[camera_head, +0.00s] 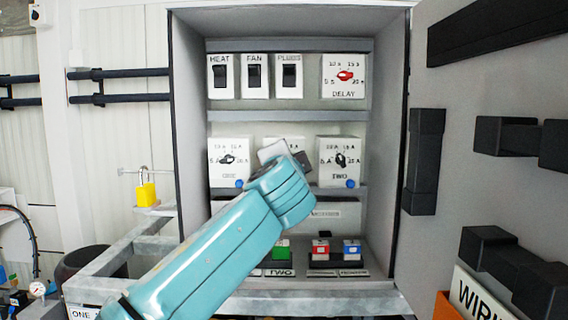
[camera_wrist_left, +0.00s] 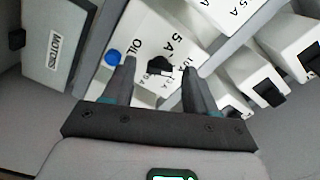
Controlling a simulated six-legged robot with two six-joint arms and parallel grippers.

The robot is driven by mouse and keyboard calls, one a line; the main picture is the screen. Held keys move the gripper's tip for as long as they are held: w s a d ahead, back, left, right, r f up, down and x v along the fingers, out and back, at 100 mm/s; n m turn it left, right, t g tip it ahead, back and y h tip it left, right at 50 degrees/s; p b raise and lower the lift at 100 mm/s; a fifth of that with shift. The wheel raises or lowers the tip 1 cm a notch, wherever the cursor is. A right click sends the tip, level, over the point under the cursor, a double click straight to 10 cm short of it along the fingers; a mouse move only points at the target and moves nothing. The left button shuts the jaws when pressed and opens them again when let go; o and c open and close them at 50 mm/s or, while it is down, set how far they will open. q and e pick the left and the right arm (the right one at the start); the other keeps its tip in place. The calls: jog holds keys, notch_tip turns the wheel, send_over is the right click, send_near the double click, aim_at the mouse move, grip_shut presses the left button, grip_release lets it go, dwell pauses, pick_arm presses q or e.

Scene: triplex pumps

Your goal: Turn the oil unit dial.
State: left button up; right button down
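The oil unit (camera_wrist_left: 143,28) is a white box labelled OIL with amp marks, tilted in the left wrist view. Its black dial (camera_wrist_left: 160,66) shows between the fingers. A blue button (camera_wrist_left: 112,57) is on the same box. My left gripper (camera_wrist_left: 160,68) is open, with one finger on each side of the dial; I cannot tell whether either finger touches it. In the head view, my teal left arm and gripper (camera_head: 285,155) cover most of the middle unit and hide its dial. My right gripper is not in view.
Similar dial units stand left (camera_head: 228,160) and right (camera_head: 340,160) of the gripper. Above are several switches (camera_head: 254,76) and a red delay dial (camera_head: 345,75). Green (camera_head: 281,249), red (camera_head: 320,248) and blue (camera_head: 351,248) controls sit below. The cabinet door (camera_head: 470,180) stands open at right.

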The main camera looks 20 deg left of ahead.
pick_arm(q)
jog(key=b+v, duration=0.5)
jog(key=v, duration=1.1)
jog(key=shift+s, duration=0.2)
